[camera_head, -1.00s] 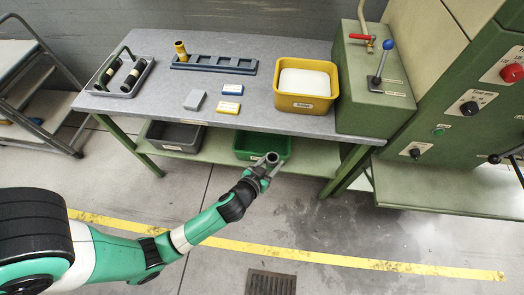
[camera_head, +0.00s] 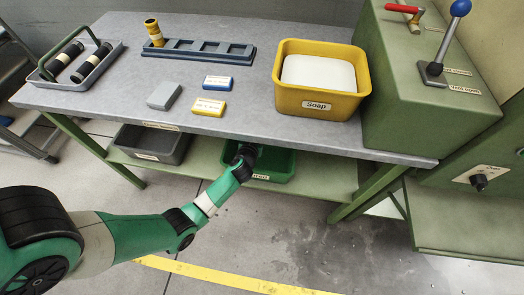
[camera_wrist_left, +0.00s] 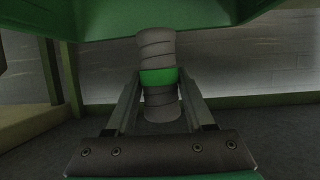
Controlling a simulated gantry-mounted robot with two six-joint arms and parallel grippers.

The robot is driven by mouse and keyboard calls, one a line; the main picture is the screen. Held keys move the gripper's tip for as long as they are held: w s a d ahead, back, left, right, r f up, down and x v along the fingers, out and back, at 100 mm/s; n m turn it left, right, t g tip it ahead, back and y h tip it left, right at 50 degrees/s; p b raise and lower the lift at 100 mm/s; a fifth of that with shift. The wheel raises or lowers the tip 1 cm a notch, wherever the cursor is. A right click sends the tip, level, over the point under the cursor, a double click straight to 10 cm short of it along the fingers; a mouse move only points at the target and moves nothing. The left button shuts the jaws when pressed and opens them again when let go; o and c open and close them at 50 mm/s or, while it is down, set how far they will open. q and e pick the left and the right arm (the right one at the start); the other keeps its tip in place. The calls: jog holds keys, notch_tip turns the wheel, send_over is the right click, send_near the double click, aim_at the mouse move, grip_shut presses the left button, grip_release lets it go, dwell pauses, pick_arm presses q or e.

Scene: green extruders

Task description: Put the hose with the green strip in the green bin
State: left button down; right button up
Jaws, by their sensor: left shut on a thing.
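The hose with the green strip (camera_wrist_left: 158,77) is a grey ribbed piece with a bright green band, standing upright between the fingers of my left gripper (camera_wrist_left: 160,98) in the left wrist view. The gripper is shut on it. In the head view my left gripper (camera_head: 246,153) is at the green bin (camera_head: 282,166), overlapping its left part; I cannot tell whether it is over the bin or in front of it. The hose is hard to make out there. A green surface spans the top of the wrist view, close to the hose. My right gripper is not in view.
The green bin stands on the lower shelf (camera_head: 318,182) under the grey bench top (camera_head: 250,113). A dark grey bin (camera_head: 152,143) is to its left. Above are a yellow soap bin (camera_head: 318,100), a grey rack (camera_head: 215,50) and a handled tray (camera_head: 92,72).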

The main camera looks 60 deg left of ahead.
pick_arm(q)
notch_tip(320, 180, down, 6)
jog(key=b, duration=0.5)
jog(key=shift+r, duration=0.1)
jog(key=shift+c, duration=1)
grip_release()
jog(key=p+v, duration=0.4)
jog(key=v, duration=0.7)
jog(key=shift+s+d, duration=0.2)
jog(key=shift+d, duration=0.05)
jog(key=shift+r+p, duration=0.15)
jog(key=shift+p, duration=0.15)
